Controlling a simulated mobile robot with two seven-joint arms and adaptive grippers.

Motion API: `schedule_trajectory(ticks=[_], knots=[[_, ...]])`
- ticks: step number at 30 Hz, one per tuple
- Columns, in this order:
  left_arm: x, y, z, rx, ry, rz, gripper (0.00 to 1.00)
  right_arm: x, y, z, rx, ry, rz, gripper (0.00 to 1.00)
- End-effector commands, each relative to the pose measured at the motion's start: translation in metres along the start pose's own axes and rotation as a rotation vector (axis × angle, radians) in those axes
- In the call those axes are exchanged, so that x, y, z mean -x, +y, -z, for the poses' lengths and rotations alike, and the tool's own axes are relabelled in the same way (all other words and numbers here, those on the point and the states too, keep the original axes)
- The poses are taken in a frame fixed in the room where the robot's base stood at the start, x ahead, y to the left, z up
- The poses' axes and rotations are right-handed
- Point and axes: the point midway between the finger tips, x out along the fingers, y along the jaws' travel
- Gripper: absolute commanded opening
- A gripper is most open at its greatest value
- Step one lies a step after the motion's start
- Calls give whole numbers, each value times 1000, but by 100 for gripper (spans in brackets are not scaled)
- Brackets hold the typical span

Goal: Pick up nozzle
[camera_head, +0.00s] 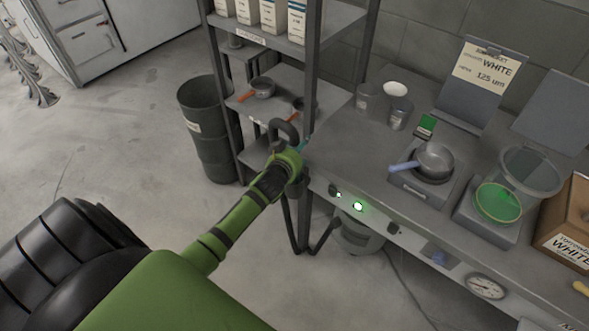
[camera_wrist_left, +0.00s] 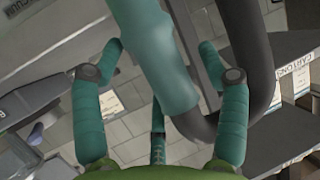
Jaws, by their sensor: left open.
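In the left wrist view, a thick teal tube (camera_wrist_left: 158,58), which looks like the nozzle's grip, runs between the fingers of my left gripper (camera_wrist_left: 161,50). A dark curved hose (camera_wrist_left: 262,75) bends around beside it on the right. The fingers are spread apart on either side of the tube; I cannot tell whether any touches it. In the head view my left gripper (camera_head: 290,162) is at the left end of the workbench, beside the dark hose loop (camera_head: 287,130). The gripper and arm hide most of the nozzle there. My right gripper is not in view.
The workbench (camera_head: 345,168) carries a pan (camera_head: 434,160), a green-lit sieve (camera_head: 497,203) and a cardboard box (camera_head: 566,232). A shelf rack (camera_head: 312,75) stands directly behind the gripper, with a dark bin (camera_head: 208,125) to its left.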

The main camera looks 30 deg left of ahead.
Motion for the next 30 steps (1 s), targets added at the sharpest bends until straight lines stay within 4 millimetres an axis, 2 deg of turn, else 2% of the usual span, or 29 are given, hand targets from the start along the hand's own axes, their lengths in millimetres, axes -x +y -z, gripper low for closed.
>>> schedule_trajectory(ticks=[5, 6, 10, 11, 23, 30], knots=[[0, 0, 0, 0, 0, 0, 74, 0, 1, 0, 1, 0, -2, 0], [0, 0, 0, 0, 0, 0, 66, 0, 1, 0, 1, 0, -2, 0], [0, 0, 0, 0, 0, 0, 14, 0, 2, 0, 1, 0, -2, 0], [0, 0, 0, -1, -1, 0, 10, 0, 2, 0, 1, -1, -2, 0], [1, -1, 3, -4, 2, 2, 9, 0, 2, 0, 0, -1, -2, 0], [10, -2, 27, -7, 5, 3, 9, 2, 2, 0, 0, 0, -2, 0]])
